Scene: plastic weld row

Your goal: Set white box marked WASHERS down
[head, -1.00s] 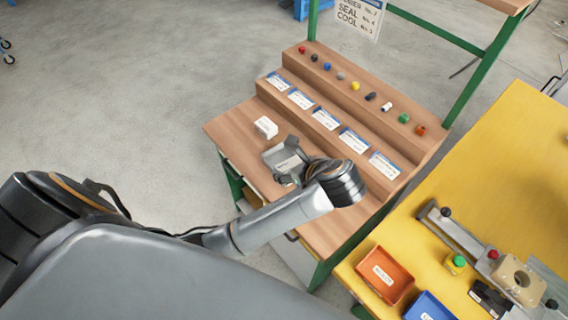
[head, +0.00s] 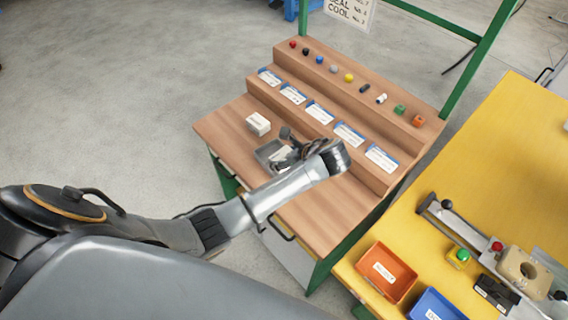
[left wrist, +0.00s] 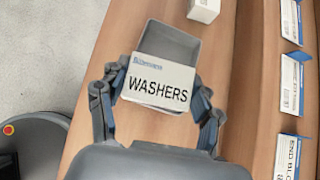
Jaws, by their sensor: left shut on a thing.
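The white box marked WASHERS (left wrist: 158,82) is between the two fingers of my left gripper (left wrist: 158,104) in the left wrist view, its lettered face toward the camera. A grey open tray (left wrist: 172,42) shows just beyond it, and the box covers the tray's near part. In the head view my left gripper (head: 288,150) is low over the wooden bench, beside the grey tray (head: 266,153). The arm partly hides the held box there. I cannot tell whether the box touches the tray. My right gripper is not in view.
Another white box (head: 258,124) stands on the bench (head: 222,128) beyond the tray. Stepped shelves (head: 385,126) with labels and several coloured parts rise to the right. A yellow table (head: 505,150) holds an orange bin (head: 386,272), a blue bin (head: 432,306) and a fixture.

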